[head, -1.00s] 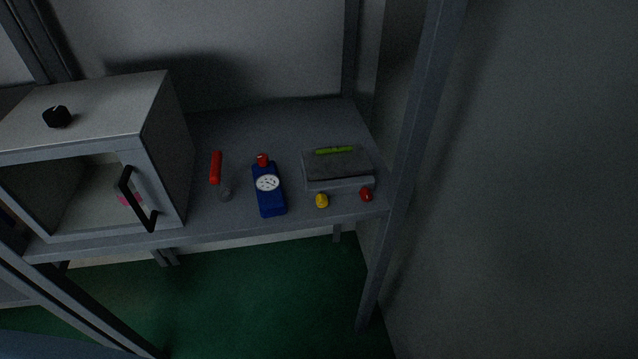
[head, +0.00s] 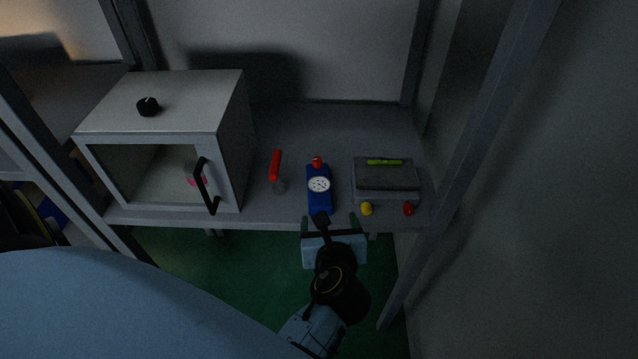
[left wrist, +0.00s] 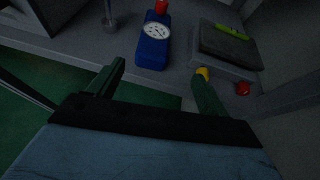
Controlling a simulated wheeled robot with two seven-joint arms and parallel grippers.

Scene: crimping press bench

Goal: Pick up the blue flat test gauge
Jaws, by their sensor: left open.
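The blue flat test gauge (head: 319,200) lies on the shelf near its front edge, with a white dial and a red cap at its far end. It also shows in the left wrist view (left wrist: 152,52), ahead of the fingers and a little left of the middle. My left gripper (head: 333,222) is open and empty at the shelf's front edge, just in front of the gauge. In the left wrist view its two green fingers (left wrist: 160,80) are spread wide, with the gauge beyond them. The gripper covers part of the gauge's near end in the head view. My right gripper is out of view.
A grey box cabinet (head: 228,140) with a black handle stands left. A post rises at right.

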